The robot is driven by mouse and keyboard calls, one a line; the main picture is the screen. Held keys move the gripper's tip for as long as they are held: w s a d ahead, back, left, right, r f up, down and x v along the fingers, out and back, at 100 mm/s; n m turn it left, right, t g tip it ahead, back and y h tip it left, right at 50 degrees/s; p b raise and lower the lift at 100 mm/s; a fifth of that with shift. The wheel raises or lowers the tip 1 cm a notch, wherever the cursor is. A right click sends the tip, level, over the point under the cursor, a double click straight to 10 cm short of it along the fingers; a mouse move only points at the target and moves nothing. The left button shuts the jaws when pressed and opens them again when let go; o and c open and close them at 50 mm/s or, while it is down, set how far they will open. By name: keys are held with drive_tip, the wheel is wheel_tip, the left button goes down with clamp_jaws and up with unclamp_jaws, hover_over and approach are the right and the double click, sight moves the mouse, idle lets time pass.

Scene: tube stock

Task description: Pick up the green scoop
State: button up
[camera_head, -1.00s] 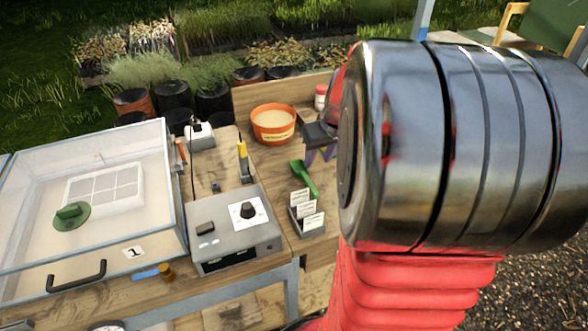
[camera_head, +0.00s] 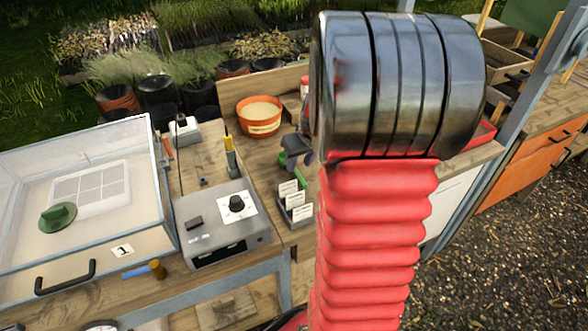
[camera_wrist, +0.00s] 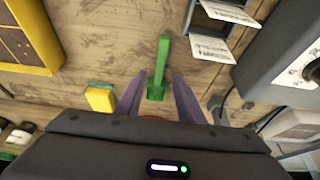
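The green scoop (camera_wrist: 161,62) lies on the wooden bench in the wrist view. My gripper (camera_wrist: 158,82) is open, with one purple-grey finger on each side of the scoop and a gap to each. In the head view only a little of the scoop (camera_head: 283,160) shows, beneath my gripper (camera_head: 304,158), with my arm hiding much of the area.
A holder with white label cards (camera_head: 294,205) and a grey control box (camera_head: 222,222) with a knob stand close by. An orange tub (camera_head: 259,122) is behind. In the wrist view, a yellow-and-green sponge-like block (camera_wrist: 100,98) is close beside the left finger.

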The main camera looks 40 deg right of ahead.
sight(296, 171)
idle(0.3)
drive_tip(key=shift+x, duration=2.65)
drive_tip(key=shift+d+f, duration=0.1)
drive_tip(key=shift+f, duration=0.1)
drive_tip(key=shift+c, duration=0.2)
clamp_jaws()
